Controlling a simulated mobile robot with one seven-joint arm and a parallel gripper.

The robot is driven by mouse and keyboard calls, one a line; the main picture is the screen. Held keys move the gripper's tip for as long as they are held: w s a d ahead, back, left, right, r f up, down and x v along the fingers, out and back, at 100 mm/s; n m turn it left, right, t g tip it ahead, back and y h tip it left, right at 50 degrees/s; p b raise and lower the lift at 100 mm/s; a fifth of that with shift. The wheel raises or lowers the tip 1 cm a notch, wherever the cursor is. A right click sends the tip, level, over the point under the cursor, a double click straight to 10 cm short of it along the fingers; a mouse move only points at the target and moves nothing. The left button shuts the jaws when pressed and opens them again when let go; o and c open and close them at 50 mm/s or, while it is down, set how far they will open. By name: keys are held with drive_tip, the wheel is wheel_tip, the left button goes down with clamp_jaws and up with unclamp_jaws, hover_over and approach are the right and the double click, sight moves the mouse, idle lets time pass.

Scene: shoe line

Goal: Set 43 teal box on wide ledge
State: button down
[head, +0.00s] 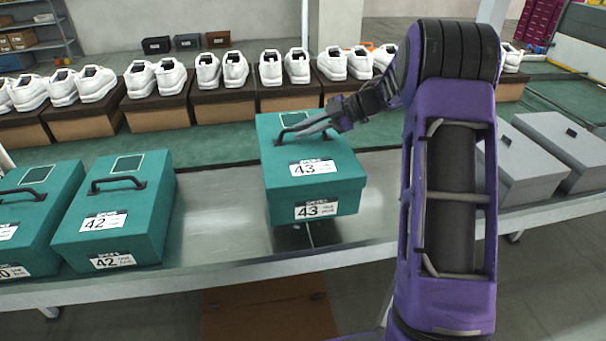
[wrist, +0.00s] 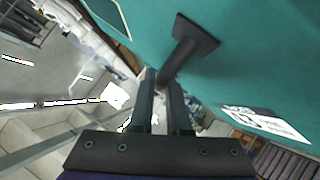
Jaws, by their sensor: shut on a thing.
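The teal box labelled 43 (head: 335,180) hangs level above the grey metal ledge (head: 215,225), with a dark reflection below it. My gripper (head: 290,132) reaches in from the right and is shut on the black handle on the box's lid. In the wrist view, the fingers (wrist: 160,88) close on the end of the black handle (wrist: 185,52), and the teal lid (wrist: 265,60) with its white label fills the upper right. The far side of the box is hidden.
Teal box 42 (head: 110,215) stands left on the ledge, with another teal box (head: 30,235) beyond it. Grey boxes (head: 535,180) stand right, behind my arm. White shoes on brown boxes (head: 160,113) line the back. Bare ledge lies between box 42 and box 43.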

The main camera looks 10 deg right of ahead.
sight(338, 143)
wheel_tip(338, 143, down, 8)
drive_tip(key=shift+f+b, duration=0.1)
drive_tip(key=shift+b, duration=0.65)
drive_tip(key=c, duration=0.9)
unclamp_jaws()
drive_tip(key=shift+f, duration=0.25)
drive_tip(key=shift+r, duration=0.1)
drive_tip(key=shift+s+d+r, duration=0.15)
drive_tip(key=shift+d+r, duration=0.1)
drive_tip(key=shift+d, duration=0.05)
drive_tip(key=p+v, duration=0.1)
drive_tip(key=v, duration=0.5)
drive_tip(key=shift+s+d+r, duration=0.1)
drive_tip(key=shift+d+r, duration=0.05)
drive_tip(key=shift+d, duration=0.2)
